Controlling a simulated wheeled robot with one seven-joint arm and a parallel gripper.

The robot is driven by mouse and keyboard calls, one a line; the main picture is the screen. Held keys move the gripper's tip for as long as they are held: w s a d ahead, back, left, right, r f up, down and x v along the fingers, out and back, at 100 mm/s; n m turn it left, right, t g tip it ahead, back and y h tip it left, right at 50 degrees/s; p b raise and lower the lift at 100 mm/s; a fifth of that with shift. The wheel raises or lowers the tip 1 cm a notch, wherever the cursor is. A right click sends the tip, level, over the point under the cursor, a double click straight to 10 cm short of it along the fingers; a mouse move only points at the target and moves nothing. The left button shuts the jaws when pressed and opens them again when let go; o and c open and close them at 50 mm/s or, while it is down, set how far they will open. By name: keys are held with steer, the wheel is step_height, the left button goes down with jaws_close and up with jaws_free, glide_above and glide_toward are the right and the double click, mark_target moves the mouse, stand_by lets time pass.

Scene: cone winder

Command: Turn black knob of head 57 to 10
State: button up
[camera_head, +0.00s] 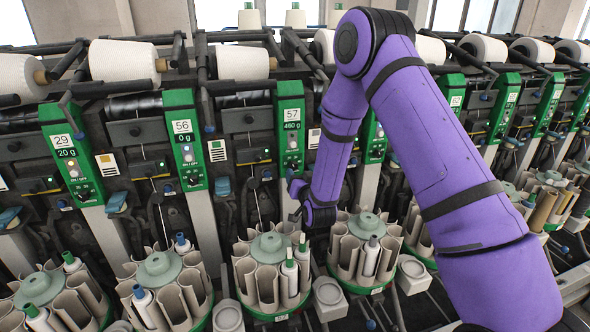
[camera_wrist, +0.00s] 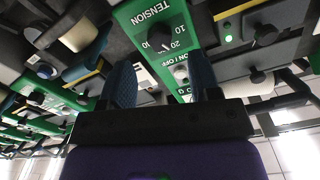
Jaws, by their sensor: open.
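Head 57's green panel (camera_head: 291,128) stands in the middle of the head view, with the number 57 and 460 g on it. Its black knob (camera_head: 292,163) is low on the panel, just above the end of my arm. In the wrist view a green panel (camera_wrist: 140,18) marked TENSION carries a black knob (camera_wrist: 158,38) with 10 and 20 printed to its right. My gripper (camera_wrist: 163,80) is open and empty. Its two dark fingers are apart, with the knob beyond and between them, not touching.
Head 56's panel (camera_head: 185,140) and head 29's panel (camera_head: 72,155) stand to the left. White yarn cones (camera_head: 242,62) line the top. Round bobbin magazines (camera_head: 270,270) stand below the panels. My purple arm covers part of the heads to the right.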

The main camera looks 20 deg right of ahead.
mark_target(294, 168)
steer(key=shift+w, duration=2.75)
steer(key=shift+c, duration=0.2)
steer(key=c, duration=0.9)
